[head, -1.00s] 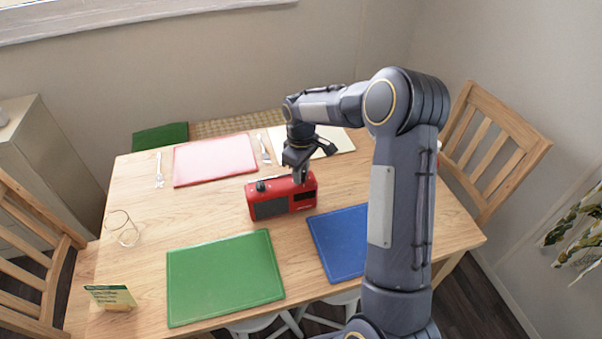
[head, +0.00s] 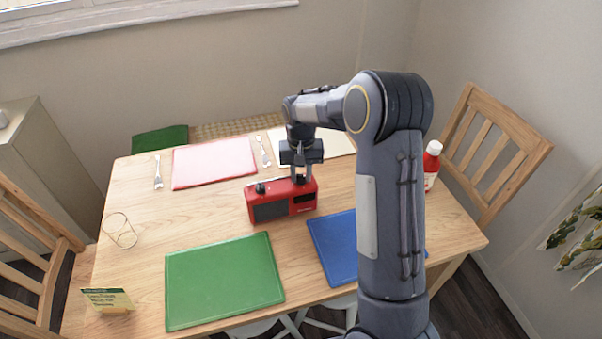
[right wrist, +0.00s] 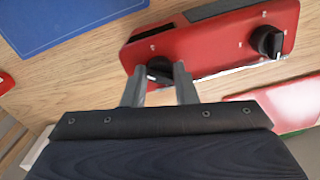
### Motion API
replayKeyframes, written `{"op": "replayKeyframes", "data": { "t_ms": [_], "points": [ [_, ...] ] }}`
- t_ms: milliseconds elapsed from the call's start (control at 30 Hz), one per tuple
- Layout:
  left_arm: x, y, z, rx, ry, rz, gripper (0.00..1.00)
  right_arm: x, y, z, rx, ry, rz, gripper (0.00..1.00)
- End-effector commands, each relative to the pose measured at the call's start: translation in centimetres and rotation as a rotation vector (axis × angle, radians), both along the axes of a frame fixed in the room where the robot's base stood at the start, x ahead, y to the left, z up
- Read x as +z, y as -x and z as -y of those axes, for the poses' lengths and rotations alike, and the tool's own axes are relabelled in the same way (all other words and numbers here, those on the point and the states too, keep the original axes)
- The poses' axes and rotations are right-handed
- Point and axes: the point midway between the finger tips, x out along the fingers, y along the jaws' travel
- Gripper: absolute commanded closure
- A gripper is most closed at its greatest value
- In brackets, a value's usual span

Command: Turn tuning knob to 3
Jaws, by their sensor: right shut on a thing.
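The red radio (head: 281,200) stands on the wooden table between the placemats; its red top also shows in the right wrist view (right wrist: 205,45). It has two black knobs on top. One knob (head: 261,188) is free at the left end; it also shows in the right wrist view (right wrist: 267,41). The other knob (right wrist: 158,69) is between the fingers of my right gripper (right wrist: 160,76), which is shut on it from above. In the head view my right gripper (head: 302,176) covers that knob. I cannot read any scale numbers. My left gripper is not in view.
Green (head: 224,281), blue (head: 336,246) and pink (head: 214,163) placemats lie around the radio. A glass (head: 120,231) and a small card (head: 109,301) are at the left. A red bottle (head: 432,165) stands at the right edge, beside my arm.

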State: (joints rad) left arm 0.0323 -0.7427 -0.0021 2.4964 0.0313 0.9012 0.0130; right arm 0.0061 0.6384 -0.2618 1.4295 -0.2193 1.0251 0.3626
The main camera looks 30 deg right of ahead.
Motion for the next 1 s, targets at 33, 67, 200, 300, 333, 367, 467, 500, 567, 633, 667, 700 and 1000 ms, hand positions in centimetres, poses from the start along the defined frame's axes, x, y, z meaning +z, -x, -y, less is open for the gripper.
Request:
{"op": "replayKeyframes", "data": {
  "t_ms": [33, 67, 200, 300, 333, 367, 467, 500, 567, 633, 667, 700, 1000],
  "points": [
    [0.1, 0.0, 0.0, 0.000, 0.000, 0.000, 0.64, 0.1, 0.0, 0.0, -0.043, 0.002, 0.001, 0.97],
    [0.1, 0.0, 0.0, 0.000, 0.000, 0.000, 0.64, 0.1, 0.0, 0.0, -0.072, 0.000, 0.001, 0.97],
    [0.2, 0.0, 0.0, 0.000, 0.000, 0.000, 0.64, 0.1, 0.0, 0.0, -0.204, 0.001, 0.000, 0.97],
    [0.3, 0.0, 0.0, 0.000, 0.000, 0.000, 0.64, 0.1, 0.0, 0.0, -0.299, 0.001, 0.000, 0.97],
    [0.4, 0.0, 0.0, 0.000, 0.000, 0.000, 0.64, 0.1, 0.0, 0.0, -0.327, 0.001, 0.000, 0.97],
    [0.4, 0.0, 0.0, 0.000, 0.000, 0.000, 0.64, 0.1, 0.0, 0.0, -0.355, 0.001, 0.000, 0.97],
    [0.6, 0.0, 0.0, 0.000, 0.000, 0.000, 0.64, 0.1, 0.0, 0.0, -0.450, 0.001, 0.001, 0.97],
    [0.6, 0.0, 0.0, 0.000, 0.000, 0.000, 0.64, 0.1, 0.0, 0.0, -0.487, 0.001, 0.001, 0.97],
    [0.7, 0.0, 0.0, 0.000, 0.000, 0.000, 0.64, 0.1, 0.0, 0.0, -0.543, 0.001, 0.001, 0.97],
    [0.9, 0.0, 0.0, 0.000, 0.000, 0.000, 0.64, 0.1, 0.0, 0.0, -0.604, 0.001, 0.001, 0.97],
    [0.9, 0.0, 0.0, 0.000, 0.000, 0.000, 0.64, 0.1, 0.0, 0.0, -0.629, 0.001, 0.001, 0.97],
    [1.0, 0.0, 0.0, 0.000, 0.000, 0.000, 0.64, 0.1, 0.0, 0.0, -0.663, 0.001, 0.001, 0.97],
    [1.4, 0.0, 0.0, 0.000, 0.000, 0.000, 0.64, 0.1, 0.0, 0.0, -0.852, 0.000, 0.000, 0.97]
  ]
}}
